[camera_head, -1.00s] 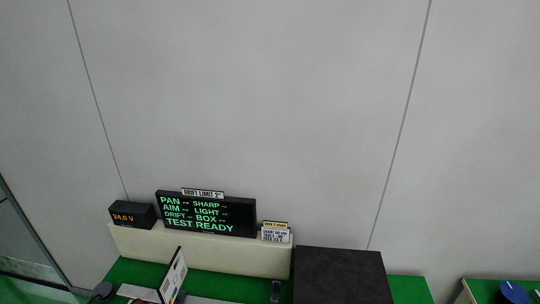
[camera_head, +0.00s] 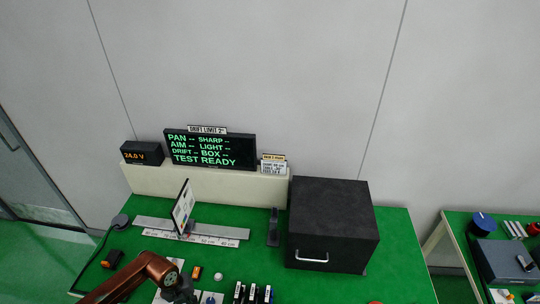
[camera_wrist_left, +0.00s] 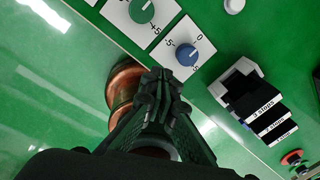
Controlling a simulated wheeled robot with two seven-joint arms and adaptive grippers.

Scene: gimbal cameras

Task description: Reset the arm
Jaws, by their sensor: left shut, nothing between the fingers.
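My left arm, copper coloured, comes in at the bottom left of the head view. Its dark left gripper (camera_head: 180,291) is partly cut off by the bottom edge, over the front of the green table (camera_head: 400,245). In the left wrist view the left gripper (camera_wrist_left: 165,82) is shut and empty, its fingers together. Beside the fingertips lie white dial cards with a green knob (camera_wrist_left: 142,10) and a blue knob (camera_wrist_left: 187,54). My right gripper is not in view.
A black box with a handle (camera_head: 332,225) stands at the right of the table. A display (camera_head: 210,149) reads TEST READY. A tilted board (camera_head: 183,207) stands on a ruler rail. Labelled blocks (camera_wrist_left: 262,110) lie right of the gripper. A second table (camera_head: 455,235) stands at right.

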